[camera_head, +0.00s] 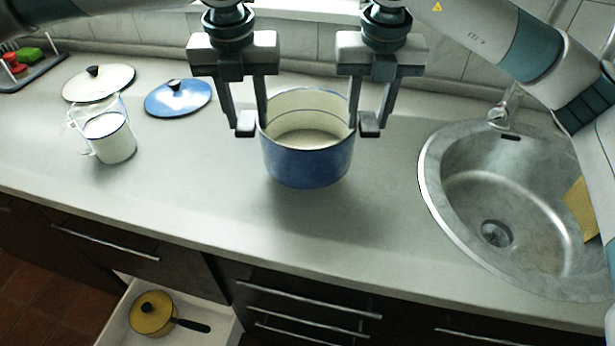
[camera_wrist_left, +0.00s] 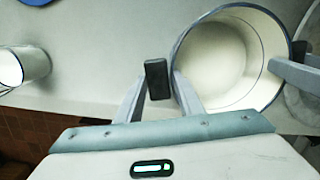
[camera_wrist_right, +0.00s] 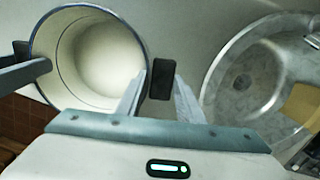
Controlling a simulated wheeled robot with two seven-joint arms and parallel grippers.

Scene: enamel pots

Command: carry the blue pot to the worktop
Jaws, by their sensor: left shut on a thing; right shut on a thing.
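The blue pot (camera_head: 305,168), blue outside and cream inside, is upright and looks empty, over the middle of the worktop (camera_head: 205,175). A soft shadow lies below it; whether its base touches the worktop is hard to tell. My left gripper (camera_head: 254,124) is shut on the pot's left rim side. My right gripper (camera_head: 361,124) is shut on its right rim side. The left wrist view shows the pot's inside (camera_wrist_left: 225,60) and rim beside the fingers. The right wrist view shows the pot (camera_wrist_right: 95,60) likewise.
A sink (camera_head: 500,215) with a yellow sponge is right. An open drawer (camera_head: 215,320) below holds a yellow pot (camera_head: 150,312). The front middle worktop is clear.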

